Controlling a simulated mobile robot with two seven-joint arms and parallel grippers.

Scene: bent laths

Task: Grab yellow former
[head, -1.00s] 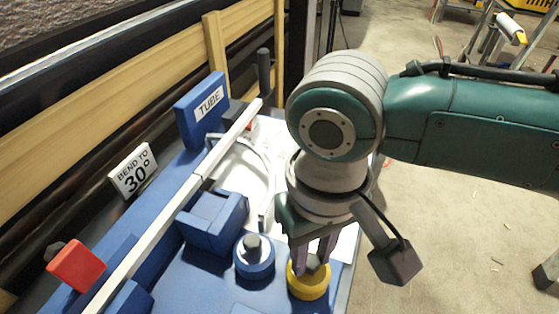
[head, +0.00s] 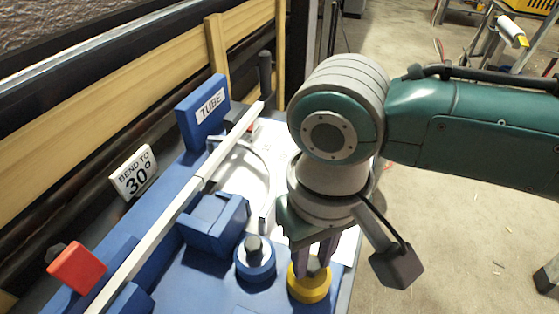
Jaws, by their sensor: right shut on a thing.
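The yellow former (head: 309,287) is a round yellow disc with a grey knob on top, at the front right of the blue bench in the head view. My right gripper (head: 314,266) points down over it, its fingers shut on the grey knob. The fingers and wrist partly hide the knob. I cannot tell whether the former touches the bench top. My left gripper is not in view.
A blue former (head: 256,265) with a grey knob stands just left of the yellow one. A blue block (head: 214,222), a long pale lath (head: 180,205), a red handle (head: 77,267), a TUBE sign (head: 209,106) and a "BEND TO 30°" sign (head: 134,172) are further left.

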